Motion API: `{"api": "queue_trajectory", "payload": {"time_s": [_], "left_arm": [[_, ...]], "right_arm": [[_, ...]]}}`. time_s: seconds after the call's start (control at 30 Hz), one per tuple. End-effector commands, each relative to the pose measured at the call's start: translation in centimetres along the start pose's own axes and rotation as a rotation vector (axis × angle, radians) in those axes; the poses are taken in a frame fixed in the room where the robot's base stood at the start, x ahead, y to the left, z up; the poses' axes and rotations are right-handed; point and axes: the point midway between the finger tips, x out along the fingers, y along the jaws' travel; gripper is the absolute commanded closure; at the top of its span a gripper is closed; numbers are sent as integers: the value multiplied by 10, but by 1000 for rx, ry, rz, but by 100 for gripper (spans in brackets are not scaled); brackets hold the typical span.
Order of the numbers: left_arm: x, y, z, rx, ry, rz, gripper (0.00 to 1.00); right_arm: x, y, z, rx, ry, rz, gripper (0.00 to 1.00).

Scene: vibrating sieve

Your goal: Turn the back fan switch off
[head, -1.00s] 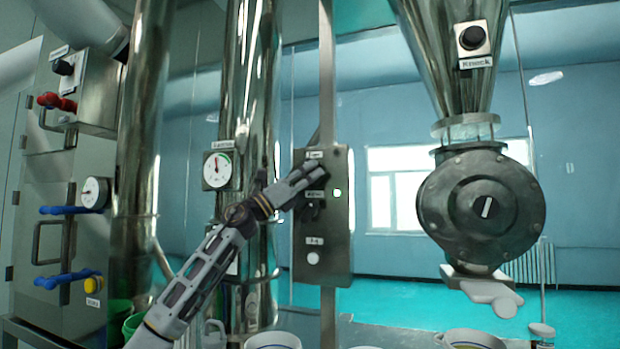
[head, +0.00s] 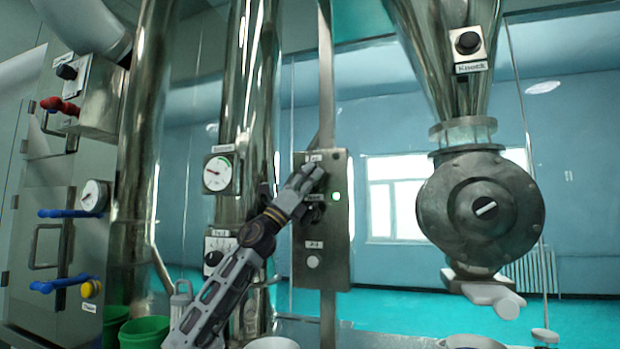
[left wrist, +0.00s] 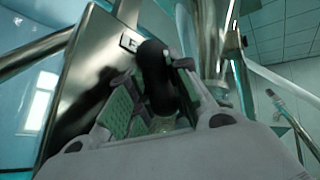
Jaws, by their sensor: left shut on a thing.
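A metal switch panel (head: 336,235) on a post stands in the middle of the head view, with small labels too blurred to read surely. My left gripper (head: 309,176) reaches up to its upper part and covers the top control. In the left wrist view, my left gripper's green-padded fingers (left wrist: 150,108) are shut on a black switch knob (left wrist: 156,72), with the panel face (left wrist: 95,65) behind it. I cannot tell from the labels if this is the back fan switch. A green lamp (head: 336,197) is lit on the panel. My right gripper is not in view.
A dark knob below my left gripper is partly hidden. A dial gauge (head: 218,174) and a small switch box (head: 213,258) sit on the steel columns to the left. A round valve housing (head: 481,212) stands to the right. Green buckets (head: 145,332) are at the lower left.

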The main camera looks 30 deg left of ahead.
Motion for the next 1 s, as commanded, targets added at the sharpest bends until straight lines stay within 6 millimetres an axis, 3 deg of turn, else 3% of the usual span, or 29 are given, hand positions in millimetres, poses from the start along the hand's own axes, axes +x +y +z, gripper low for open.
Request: {"api": "queue_trajectory", "payload": {"time_s": [0.37,0.4,0.47,1.0], "left_arm": [[0,0,-1,-3,-2,2,100],[0,0,-1,-3,-2,2,78],[0,0,-1,-3,-2,2,71],[-4,1,-1,-3,-2,2,71]], "right_arm": [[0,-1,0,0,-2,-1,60],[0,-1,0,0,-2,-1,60],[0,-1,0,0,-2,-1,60],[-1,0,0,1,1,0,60]]}}
